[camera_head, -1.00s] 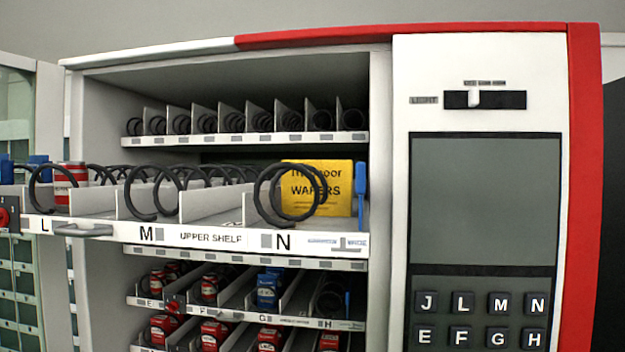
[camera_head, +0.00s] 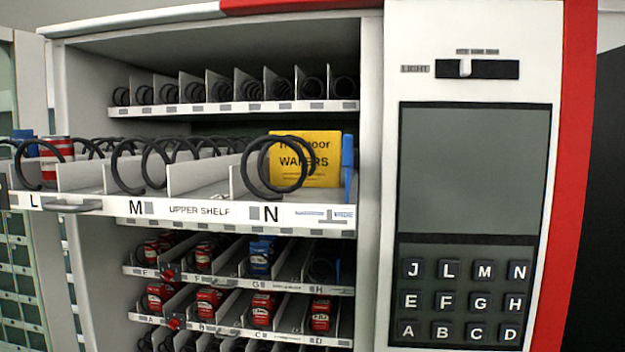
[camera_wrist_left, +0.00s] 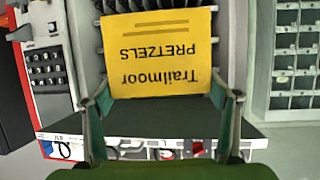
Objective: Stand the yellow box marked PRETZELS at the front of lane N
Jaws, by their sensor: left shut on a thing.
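The yellow box marked PRETZELS (camera_wrist_left: 160,60) shows in the left wrist view, its lettering upside down in that picture. My left gripper (camera_wrist_left: 160,90) is shut on it, one green-grey finger at each side edge. Neither the box nor the gripper shows in the head view. Lane N (camera_head: 271,213) is at the right end of the pulled-out upper shelf (camera_head: 200,211). A black coil (camera_head: 248,170) stands at its front, and a yellow box marked WAFERS (camera_head: 318,150) stands behind the coil. My right gripper is not in view.
A blue upright piece (camera_head: 347,165) stands right of the WAFERS box. Lane M (camera_head: 136,208) lies left of N, and a red-and-white can (camera_head: 57,158) stands farther left. The keypad panel (camera_head: 465,300) is to the right. Lower shelves hold red and blue packs.

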